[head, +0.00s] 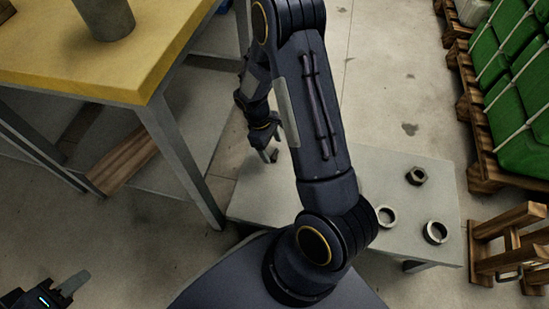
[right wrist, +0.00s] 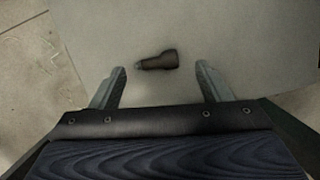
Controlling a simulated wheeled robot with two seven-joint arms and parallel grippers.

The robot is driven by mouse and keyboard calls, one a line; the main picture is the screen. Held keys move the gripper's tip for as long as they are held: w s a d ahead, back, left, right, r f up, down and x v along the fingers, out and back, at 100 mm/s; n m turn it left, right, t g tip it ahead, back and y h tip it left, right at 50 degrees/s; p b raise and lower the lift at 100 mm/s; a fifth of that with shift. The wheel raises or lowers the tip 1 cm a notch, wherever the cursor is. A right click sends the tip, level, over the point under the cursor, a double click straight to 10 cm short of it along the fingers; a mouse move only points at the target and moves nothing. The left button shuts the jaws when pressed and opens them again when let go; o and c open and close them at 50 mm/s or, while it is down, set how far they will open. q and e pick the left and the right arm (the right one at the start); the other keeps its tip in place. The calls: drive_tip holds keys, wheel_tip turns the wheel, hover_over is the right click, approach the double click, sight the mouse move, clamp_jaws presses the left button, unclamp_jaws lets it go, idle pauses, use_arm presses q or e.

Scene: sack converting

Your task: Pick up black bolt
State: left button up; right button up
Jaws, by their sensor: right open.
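The black bolt (right wrist: 157,60) lies on its side on the grey low table (right wrist: 230,22) in the right wrist view, between and just beyond the fingertips. My right gripper (right wrist: 162,70) is open, its two fingers apart on either side of the bolt and not closed on it. In the head view my right gripper (head: 267,156) hangs over the left part of the table, and the bolt (head: 274,154) shows only as a small dark shape by its fingers. My left gripper (head: 72,284) is at the bottom left corner, partly cut off, and its opening is unclear.
A dark nut (head: 416,175) and two rings (head: 386,216) (head: 435,232) lie on the table's right part. A yellow-topped workbench (head: 70,60) stands at upper left. Green sacks (head: 510,60) on wooden pallets (head: 480,140) line the right. My right arm hides the table's middle.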

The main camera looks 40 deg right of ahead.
sight(275, 154)
drive_tip(key=b+x, duration=0.1)
drive_tip(key=x, duration=0.2)
use_arm(q)
drive_tip(key=shift+f, duration=0.85)
use_arm(e)
drive_tip(key=c, duration=0.9)
drive_tip(key=shift+w+r, duration=0.1)
drive_tip(key=shift+r, duration=0.05)
